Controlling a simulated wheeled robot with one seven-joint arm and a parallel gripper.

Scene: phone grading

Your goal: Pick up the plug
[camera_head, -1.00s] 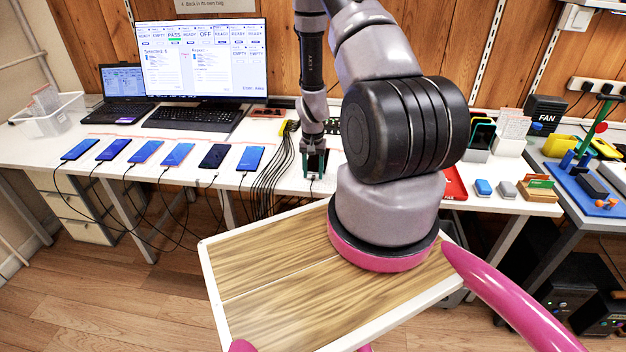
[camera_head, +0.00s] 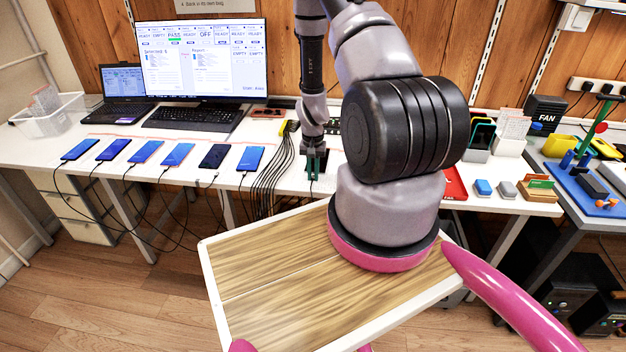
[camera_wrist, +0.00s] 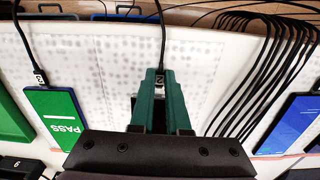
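The plug (camera_wrist: 159,82) is a small dark connector with a light mark, on a black cable running to the top of the wrist view. My gripper (camera_wrist: 160,80) has green fingers, which stand close on both sides of the plug and appear shut on it. In the head view my gripper (camera_head: 316,172) points down over the white table near its front edge. The plug is too small to make out there. Whatever lies under the fingers is hidden.
A phone with a green PASS screen (camera_wrist: 55,115), its own plug attached, lies left in the wrist view. A bundle of black cables (camera_wrist: 270,60) and a blue phone (camera_wrist: 290,122) are on the right. Several phones line the white table (camera_head: 215,187) in the head view.

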